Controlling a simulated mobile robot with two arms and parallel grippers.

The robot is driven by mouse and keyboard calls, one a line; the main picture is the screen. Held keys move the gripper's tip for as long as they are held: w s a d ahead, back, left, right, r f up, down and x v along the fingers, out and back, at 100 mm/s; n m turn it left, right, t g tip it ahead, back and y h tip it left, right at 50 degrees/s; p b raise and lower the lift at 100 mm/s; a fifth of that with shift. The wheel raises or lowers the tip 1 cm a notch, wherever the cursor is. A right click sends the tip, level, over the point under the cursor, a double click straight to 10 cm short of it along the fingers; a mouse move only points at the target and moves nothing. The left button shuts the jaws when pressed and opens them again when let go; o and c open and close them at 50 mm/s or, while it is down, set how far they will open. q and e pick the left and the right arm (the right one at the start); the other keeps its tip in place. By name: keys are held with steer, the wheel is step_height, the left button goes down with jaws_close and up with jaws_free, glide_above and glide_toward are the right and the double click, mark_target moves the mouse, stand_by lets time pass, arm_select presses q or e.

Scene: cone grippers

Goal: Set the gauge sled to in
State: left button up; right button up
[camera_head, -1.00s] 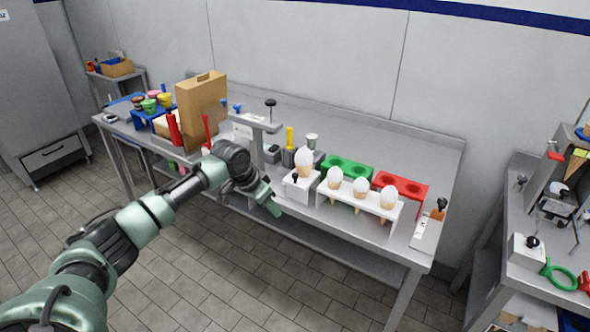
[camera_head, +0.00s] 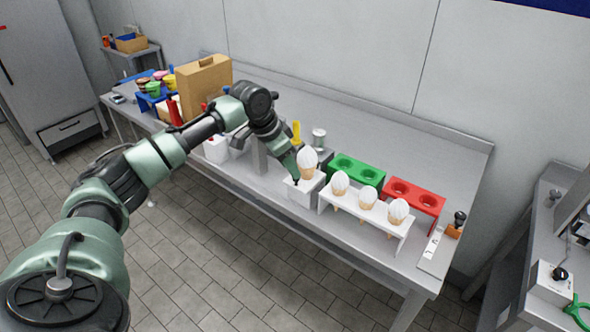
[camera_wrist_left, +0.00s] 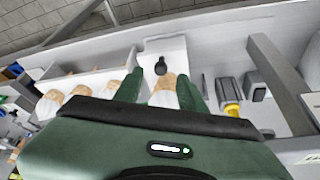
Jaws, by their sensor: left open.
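A white block (camera_head: 305,192) stands at the table's front edge and holds a white-topped cone (camera_head: 308,160). It looks like the gauge sled, with a small black knob (camera_wrist_left: 160,66) on its top. My left gripper (camera_head: 296,178) is open and points down at this block, beside the cone. In the left wrist view its two green fingers (camera_wrist_left: 160,88) appear on either side of the cone, with the knob just past the tips. Whether they touch anything cannot be told. My arm partly hides the grey gauge post (camera_head: 258,152) left of the block.
A white rack (camera_head: 352,217) with several cones stands right of the block. Green (camera_head: 357,168) and red (camera_head: 413,194) holders sit behind it. An orange slider with a black knob (camera_head: 459,218) is at the right end. A brown box (camera_head: 205,88) stands at the left.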

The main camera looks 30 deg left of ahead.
mark_target(304, 184)
arm_select(q)
steer(key=x, duration=0.4)
steer(key=shift+w, duration=0.15)
jaws_close()
arm_select(e)
steer(key=shift+w+d+r, duration=0.1)
steer(key=shift+w+r, duration=0.3)
stand_by(0.9)
